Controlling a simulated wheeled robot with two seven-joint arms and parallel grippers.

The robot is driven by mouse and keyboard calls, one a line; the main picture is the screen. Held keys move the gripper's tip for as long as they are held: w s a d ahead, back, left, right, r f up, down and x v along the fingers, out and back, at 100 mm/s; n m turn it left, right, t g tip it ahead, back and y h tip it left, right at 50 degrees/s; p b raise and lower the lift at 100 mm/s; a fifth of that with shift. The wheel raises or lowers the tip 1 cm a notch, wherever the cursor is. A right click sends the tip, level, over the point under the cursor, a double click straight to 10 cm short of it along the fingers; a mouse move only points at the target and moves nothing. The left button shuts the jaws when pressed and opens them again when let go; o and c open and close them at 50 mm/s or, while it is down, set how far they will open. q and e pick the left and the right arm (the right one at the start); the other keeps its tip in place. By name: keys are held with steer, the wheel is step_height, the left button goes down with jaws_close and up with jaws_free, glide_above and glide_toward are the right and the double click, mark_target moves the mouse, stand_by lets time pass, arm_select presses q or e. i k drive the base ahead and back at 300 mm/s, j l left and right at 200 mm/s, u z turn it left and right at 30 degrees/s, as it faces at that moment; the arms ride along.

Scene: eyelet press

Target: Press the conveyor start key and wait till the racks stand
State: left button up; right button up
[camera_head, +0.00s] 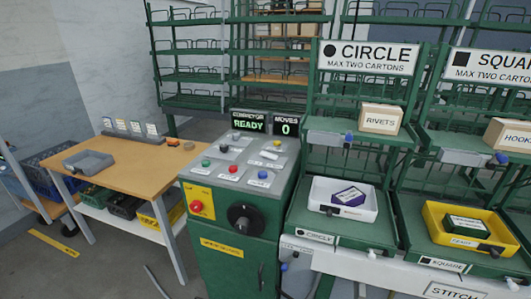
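A green control console (235,250) stands in the middle, with a sloping grey key panel (222,152) on top. Its displays read CONVEYOR READY (249,122) and MOVES 0 (287,125). A green key (206,162), a red key (233,168) and a blue key (263,174) line the panel's front; their labels are too small to read. The CIRCLE rack (369,57) holds a RIVETS carton (381,118) and a white tray (366,211) with a purple carton. The SQUARE rack (489,66) holds a HOOK-labelled carton (508,134) and a yellow tray (433,226). Neither gripper is in view.
A red mushroom button (197,206) and a black rotary knob (244,219) stick out of the console's front. Tall green shelving (190,76) stands behind. Floor at lower left is mostly clear.

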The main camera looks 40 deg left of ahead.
mark_target(205, 164)
steer(key=u, duration=1.7)
steer(key=i+j+z, duration=0.1)
steer(key=i+j, duration=0.1)
steer(key=j, duration=0.05)
